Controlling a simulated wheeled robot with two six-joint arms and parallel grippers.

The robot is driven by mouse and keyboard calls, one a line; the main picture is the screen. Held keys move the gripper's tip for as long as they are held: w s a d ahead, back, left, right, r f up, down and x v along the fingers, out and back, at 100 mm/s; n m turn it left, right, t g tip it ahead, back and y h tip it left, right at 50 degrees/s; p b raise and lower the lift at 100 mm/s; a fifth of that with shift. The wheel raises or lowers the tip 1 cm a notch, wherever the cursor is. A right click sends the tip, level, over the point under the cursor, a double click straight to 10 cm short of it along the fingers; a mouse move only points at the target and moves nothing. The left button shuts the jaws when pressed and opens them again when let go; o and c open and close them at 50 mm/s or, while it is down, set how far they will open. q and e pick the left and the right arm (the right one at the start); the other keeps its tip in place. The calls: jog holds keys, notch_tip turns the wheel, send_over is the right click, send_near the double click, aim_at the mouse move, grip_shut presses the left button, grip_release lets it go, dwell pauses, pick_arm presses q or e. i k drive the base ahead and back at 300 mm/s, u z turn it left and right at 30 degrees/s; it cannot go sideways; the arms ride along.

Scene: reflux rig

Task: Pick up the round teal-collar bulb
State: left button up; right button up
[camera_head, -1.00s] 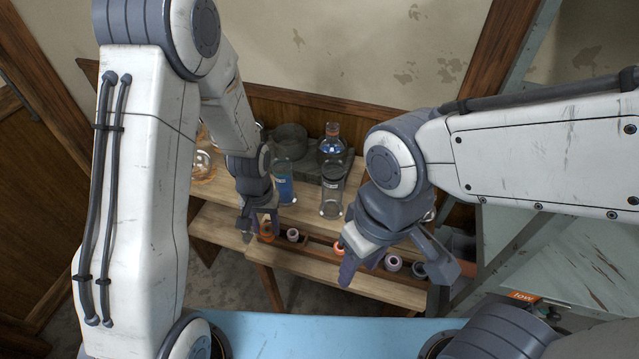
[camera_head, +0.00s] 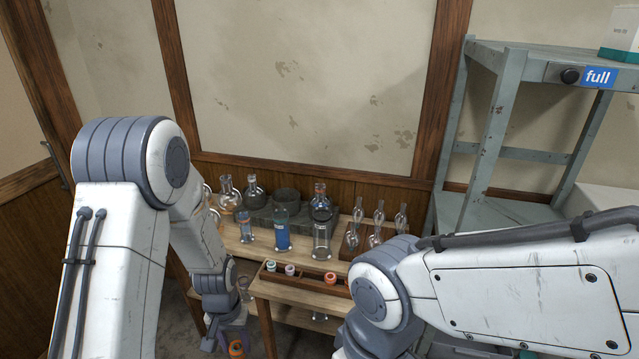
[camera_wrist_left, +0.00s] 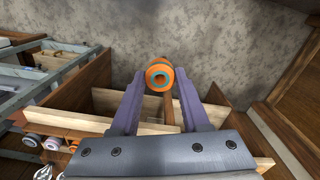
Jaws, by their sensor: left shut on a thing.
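My left gripper (camera_head: 222,345) hangs low at the left front of the wooden bench, in front of its edge. It is shut on an orange bulb (camera_head: 236,348) with a teal ring. In the left wrist view the bulb (camera_wrist_left: 159,75) sits between the two fingertips, its round ringed end facing the camera. My right gripper's fingers are out of the frame, below my right arm.
Glass flasks, a blue-filled cylinder (camera_head: 282,235), and a clear cylinder (camera_head: 321,241) stand on the bench behind the rack (camera_head: 310,283). Glass bulbs (camera_head: 378,222) stand at its right. A grey shelf frame (camera_head: 490,140) with a "full" sign rises at the right.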

aim_at(353, 238)
jog(key=k, duration=0.1)
jog(key=u, duration=1.4)
jog(key=i, duration=1.55)
jog(key=z, duration=1.8)
